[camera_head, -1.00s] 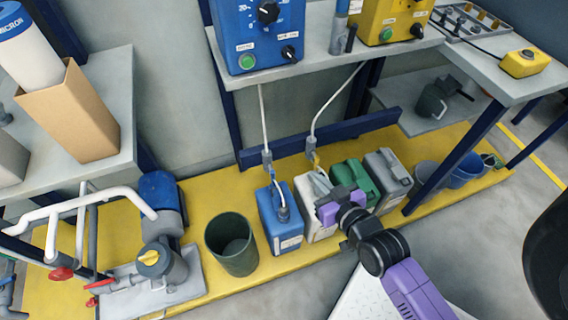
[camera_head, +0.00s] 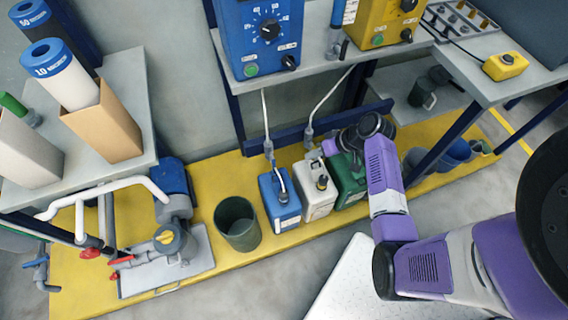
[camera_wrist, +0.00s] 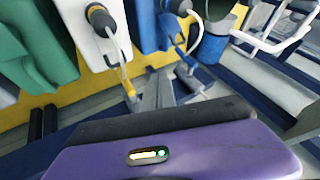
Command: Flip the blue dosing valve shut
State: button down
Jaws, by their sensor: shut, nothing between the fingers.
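The blue dosing valve is on the left hose; its grey body (camera_head: 268,150) hangs above the blue canister (camera_head: 280,205) in the head view. In the wrist view a blue handle (camera_wrist: 181,50) shows on this hose, right of centre. Its exact angle is hard to tell. My gripper (camera_head: 329,147) is beside the right hose, right of the blue valve and apart from it. In the wrist view the grey fingers (camera_wrist: 160,88) appear together and empty, below and left of the blue handle. A yellow-handled valve (camera_wrist: 130,90) hangs just left of them.
White (camera_head: 315,198) and green (camera_head: 347,185) canisters stand close to the blue one on the yellow platform (camera_head: 205,275). A dark green bucket (camera_head: 237,225) stands to their left. The blue pump unit (camera_head: 262,40) and yellow one (camera_head: 385,20) sit on the shelf above.

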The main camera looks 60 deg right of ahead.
aim_at(274, 167)
jog(key=w+a+f+b, duration=0.2)
jog(key=w+a+f, duration=0.3)
jog(key=w+f, duration=0.3)
jog(key=shift+b, duration=0.3)
dwell(0.3)
